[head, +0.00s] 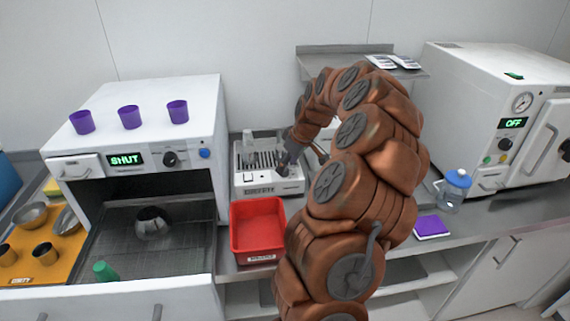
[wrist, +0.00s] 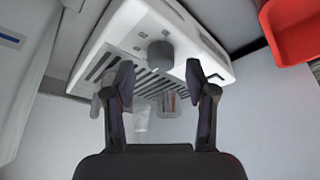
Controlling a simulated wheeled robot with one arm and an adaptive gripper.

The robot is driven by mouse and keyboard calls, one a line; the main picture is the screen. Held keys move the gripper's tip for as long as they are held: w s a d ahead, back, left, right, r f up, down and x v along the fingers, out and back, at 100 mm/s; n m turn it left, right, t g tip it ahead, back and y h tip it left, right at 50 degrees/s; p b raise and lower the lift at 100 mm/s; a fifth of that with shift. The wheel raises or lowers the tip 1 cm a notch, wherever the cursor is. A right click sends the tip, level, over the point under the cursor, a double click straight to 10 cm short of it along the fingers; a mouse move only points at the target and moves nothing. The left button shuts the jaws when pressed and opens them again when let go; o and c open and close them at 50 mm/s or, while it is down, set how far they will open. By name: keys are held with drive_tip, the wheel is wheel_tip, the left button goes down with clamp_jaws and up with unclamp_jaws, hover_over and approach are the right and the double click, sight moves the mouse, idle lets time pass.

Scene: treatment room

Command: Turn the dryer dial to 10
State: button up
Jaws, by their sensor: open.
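The dryer (head: 240,178) is a small white unit with a slotted top, in the middle of the counter. In the wrist view the dryer (wrist: 118,35) fills the upper middle, tilted, with its dark grey round dial (wrist: 160,54) on the front. My gripper (wrist: 160,78) is open and empty. Its two fingertips lie to either side of the dial in the picture; whether they are level with it in depth I cannot tell. In the head view my gripper (head: 288,156) is over the dryer's right side and partly hides it. The dial's setting is not readable.
A red bin (head: 257,205) stands in front of the dryer; it also shows in the wrist view (wrist: 292,28). Left is a white washer (head: 205,115) reading SHUT, its chamber open in front. A white autoclave (head: 480,85) reading OFF is right. A shelf (head: 330,50) hangs behind my arm.

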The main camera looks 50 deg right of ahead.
drive_tip(key=shift+x, duration=0.95)
clamp_jaws()
